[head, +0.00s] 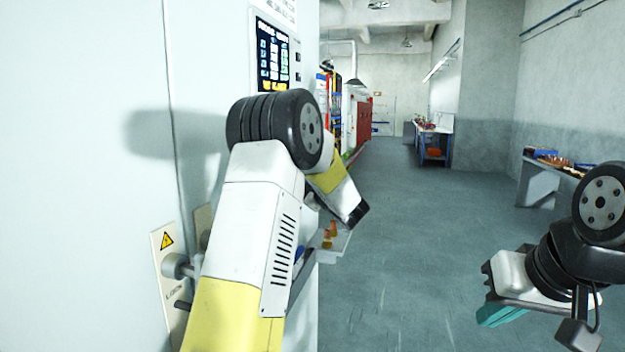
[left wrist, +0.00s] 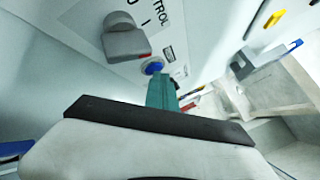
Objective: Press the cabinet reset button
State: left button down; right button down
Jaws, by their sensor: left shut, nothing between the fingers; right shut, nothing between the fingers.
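The pale cabinet (head: 90,100) fills the left of the head view. A blue round button (left wrist: 152,66), the likely reset button, shows on its control panel in the left wrist view. It sits below a grey rotary switch (left wrist: 126,43). My left gripper (left wrist: 161,80) is shut and empty, its teal fingertips right by the blue button and covering part of it. I cannot tell whether they touch. My left arm hides this gripper and the button in the head view. My right gripper (head: 492,318) is shut and empty, out over the floor at the right, away from the cabinet.
A lit screen (head: 272,55) is on the cabinet face above my left arm. A warning plate (head: 168,270) with a protruding knob is at lower left. A small tray (head: 338,246) juts out beyond my arm. The floor (head: 420,220) ahead is clear; a bench stands at right.

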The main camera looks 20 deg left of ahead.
pick_arm(q)
jog(key=shift+d, duration=0.7)
jog(key=shift+d, duration=0.15)
jog(key=d, duration=0.4)
jog(key=shift+s+d, duration=0.15)
jog(key=shift+d, duration=0.2)
